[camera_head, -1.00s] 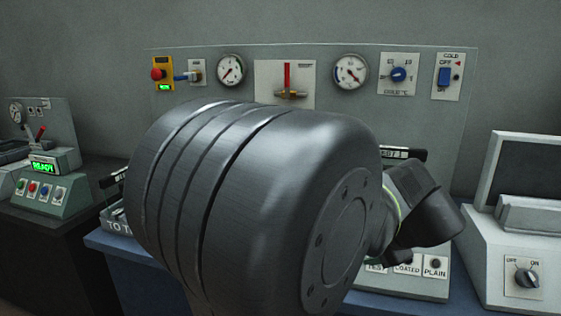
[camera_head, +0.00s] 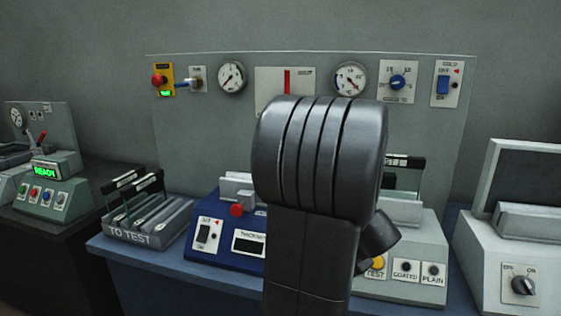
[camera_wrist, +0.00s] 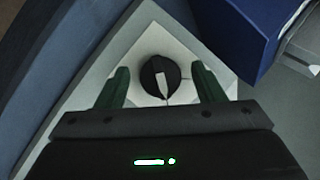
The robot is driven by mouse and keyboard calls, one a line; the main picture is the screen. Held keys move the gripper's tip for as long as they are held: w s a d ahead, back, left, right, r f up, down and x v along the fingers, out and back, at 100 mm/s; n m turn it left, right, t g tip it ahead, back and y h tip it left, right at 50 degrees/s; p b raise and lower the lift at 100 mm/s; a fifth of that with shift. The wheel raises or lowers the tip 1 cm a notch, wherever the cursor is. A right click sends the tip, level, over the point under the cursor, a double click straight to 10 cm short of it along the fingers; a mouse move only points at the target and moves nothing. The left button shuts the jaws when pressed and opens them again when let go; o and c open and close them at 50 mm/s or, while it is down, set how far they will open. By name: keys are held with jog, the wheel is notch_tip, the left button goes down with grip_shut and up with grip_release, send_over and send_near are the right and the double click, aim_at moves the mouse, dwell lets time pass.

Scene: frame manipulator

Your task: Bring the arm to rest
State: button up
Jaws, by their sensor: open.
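My arm (camera_head: 318,160) stands upright and dark in the middle of the head view, in front of the bench. It hides my gripper there. In the wrist view my gripper (camera_wrist: 160,70) is open, with its two green fingers apart. A round black knob (camera_wrist: 148,75) with a white pointer shows between the fingers, on a pale panel. I cannot tell whether the fingers touch it. Nothing is seen held.
A dark blue tester (camera_head: 225,265) and a "TO TEST" rack (camera_head: 143,240) stand left of my arm. A grey station (camera_head: 425,292) with labelled buttons is partly behind it. A white OFF/ON unit (camera_head: 480,265) stands right. A gauge panel (camera_head: 430,130) rises behind.

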jog(key=n+g+h+p, duration=0.1)
jog(key=n+p, duration=0.1)
jog(key=p, duration=0.1)
jog(key=n+p, duration=0.1)
jog(key=p, duration=0.2)
jog(key=shift+w+a+r+n+g+h, duration=0.1)
jog(key=shift+r+n+g+h, duration=0.2)
jog(key=shift+n+g+h, duration=0.1)
jog(key=shift+f+n+h+p, duration=0.1)
jog(key=shift+n+h+p, duration=0.3)
jog(key=shift+n+p, duration=0.5)
jog(key=shift+a+f+n+g+h, duration=0.15)
jog(key=shift+n+g+h, duration=0.2)
jog(key=shift+n, duration=0.25)
jog(key=shift+f+n+h+b, duration=0.15)
jog(key=shift+n+h+b, duration=0.6)
jog(key=shift+n, duration=0.25)
jog(key=shift+r+g, duration=0.25)
jog(key=shift+v, duration=1.65)
